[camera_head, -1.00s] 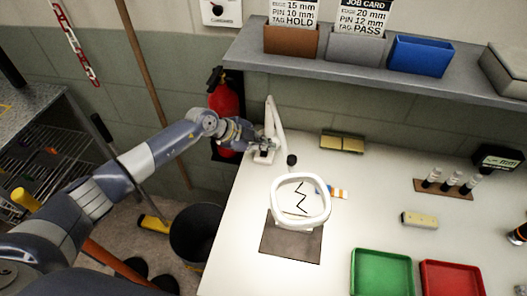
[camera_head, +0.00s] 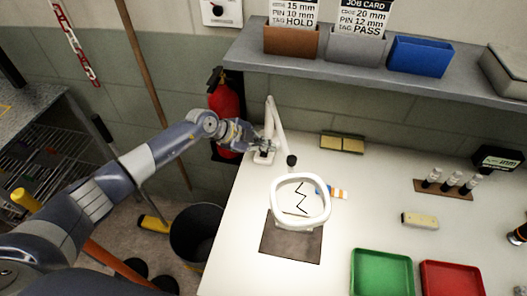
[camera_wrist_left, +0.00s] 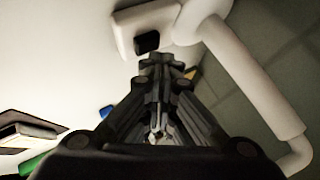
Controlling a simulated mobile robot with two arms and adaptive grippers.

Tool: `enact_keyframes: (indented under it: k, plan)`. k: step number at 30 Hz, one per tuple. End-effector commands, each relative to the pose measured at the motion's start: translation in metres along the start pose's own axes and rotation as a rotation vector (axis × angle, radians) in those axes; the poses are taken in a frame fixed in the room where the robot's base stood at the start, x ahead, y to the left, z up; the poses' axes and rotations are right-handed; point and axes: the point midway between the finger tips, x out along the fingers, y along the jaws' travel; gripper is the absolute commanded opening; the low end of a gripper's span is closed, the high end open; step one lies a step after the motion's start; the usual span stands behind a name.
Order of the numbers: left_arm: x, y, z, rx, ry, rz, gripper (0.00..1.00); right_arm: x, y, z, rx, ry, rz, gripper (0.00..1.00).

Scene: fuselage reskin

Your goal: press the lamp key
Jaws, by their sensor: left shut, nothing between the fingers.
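The white lamp (camera_head: 280,130) stands at the back left corner of the bench, with its ring head (camera_head: 300,226) out over a dark mat. Its base (camera_head: 263,158) lies beside my left gripper (camera_head: 257,142). In the left wrist view the lamp base (camera_wrist_left: 124,28) carries a dark square key (camera_wrist_left: 147,42). My left gripper (camera_wrist_left: 161,62) is shut and empty, its tips just short of the key in that picture. A small gap seems to show between them; the exact height is hard to tell. My right gripper is out of view.
The lamp's arm (camera_wrist_left: 250,75) rises close beside my gripper. A red extinguisher (camera_head: 224,104) hangs on the wall behind my left wrist. A shelf (camera_head: 340,68) overhangs the back. Green (camera_head: 382,272) and red (camera_head: 451,279) trays lie at the front right.

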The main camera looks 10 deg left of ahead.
Motion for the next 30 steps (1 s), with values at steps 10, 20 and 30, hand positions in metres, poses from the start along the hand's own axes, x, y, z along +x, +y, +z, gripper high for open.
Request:
enact_keyframes:
  k: [10, 20, 30]
  plan:
    - [0.0043, 0.0035, 0.003, 0.0, 0.0, 0.001, 0.0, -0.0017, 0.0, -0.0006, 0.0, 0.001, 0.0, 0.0]
    - [0.0054, 0.0042, 0.004, -0.001, 0.0, 0.0, 0.0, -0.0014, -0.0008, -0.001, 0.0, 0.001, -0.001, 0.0]
    - [0.0071, 0.0055, 0.0052, -0.001, 0.0, 0.0, 0.0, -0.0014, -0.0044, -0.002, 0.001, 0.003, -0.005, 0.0]
